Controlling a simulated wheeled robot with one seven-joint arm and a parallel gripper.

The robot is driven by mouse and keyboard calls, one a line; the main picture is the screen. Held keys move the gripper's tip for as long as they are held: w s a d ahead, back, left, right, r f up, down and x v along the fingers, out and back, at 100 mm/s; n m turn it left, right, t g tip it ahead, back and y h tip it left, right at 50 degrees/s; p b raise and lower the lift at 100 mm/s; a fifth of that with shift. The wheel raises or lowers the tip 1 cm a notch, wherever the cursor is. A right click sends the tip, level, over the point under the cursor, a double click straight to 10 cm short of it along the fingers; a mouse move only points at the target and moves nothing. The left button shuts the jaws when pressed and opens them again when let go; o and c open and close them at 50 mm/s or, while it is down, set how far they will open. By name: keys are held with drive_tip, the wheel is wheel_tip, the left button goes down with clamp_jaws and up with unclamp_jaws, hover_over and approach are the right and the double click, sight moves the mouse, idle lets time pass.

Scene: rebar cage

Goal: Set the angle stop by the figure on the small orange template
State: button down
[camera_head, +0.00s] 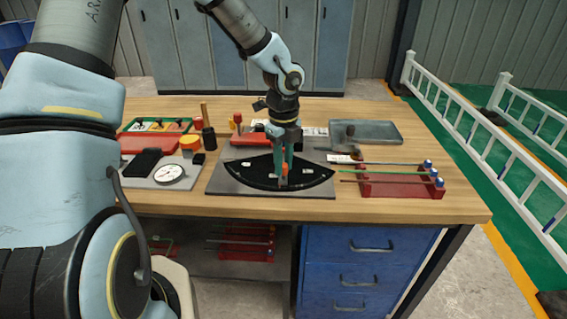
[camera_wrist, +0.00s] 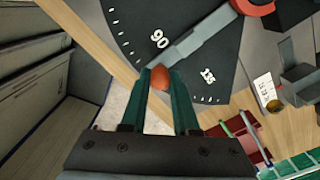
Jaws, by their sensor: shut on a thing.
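The angle stop is a black fan-shaped dial (camera_head: 240,178) on a grey plate at the bench front; it also shows in the wrist view (camera_wrist: 125,22). A grey swing arm (camera_wrist: 200,43) crosses it between the white figures 90 and 135, with its outer end beside the 90. An orange knob (camera_wrist: 160,79) sits at the arm's outer end. My gripper (camera_wrist: 161,82) is shut on this knob, with one green finger on each side; it also shows over the dial's front edge in the head view (camera_head: 285,170). I cannot pick out the small orange template or its figure.
A red rack (camera_head: 400,186) with coloured rods stands right of the dial. A grey tray (camera_head: 366,132) lies behind it. A round white gauge (camera_head: 169,174) and a black block (camera_head: 146,162) lie at left.

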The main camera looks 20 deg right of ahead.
drive_tip(key=shift+d, duration=0.1)
drive_tip(key=shift+s+d+n, duration=0.3)
drive_tip(key=shift+d+n, duration=0.4)
drive_tip(key=shift+d, duration=0.15)
drive_tip(key=d+n+b, duration=0.1)
drive_tip(key=d+n, duration=0.2)
drive_tip(key=d, duration=0.1)
drive_tip(key=d+n+b, duration=0.1)
drive_tip(key=d+n, duration=0.2)
drive_tip(key=shift+w+d, duration=0.15)
drive_tip(key=shift+d, duration=0.2)
drive_tip(key=shift+w+d+n, duration=0.2)
drive_tip(key=shift+d+n, duration=0.2)
drive_tip(key=shift+d, duration=0.1)
drive_tip(key=shift+w+d+n, duration=0.15)
drive_tip(key=shift+d+n, duration=0.25)
drive_tip(key=shift+d, duration=0.05)
drive_tip(key=c, duration=0.7)
unclamp_jaws()
drive_tip(key=shift+o, duration=0.2)
drive_tip(key=shift+b, duration=0.3)
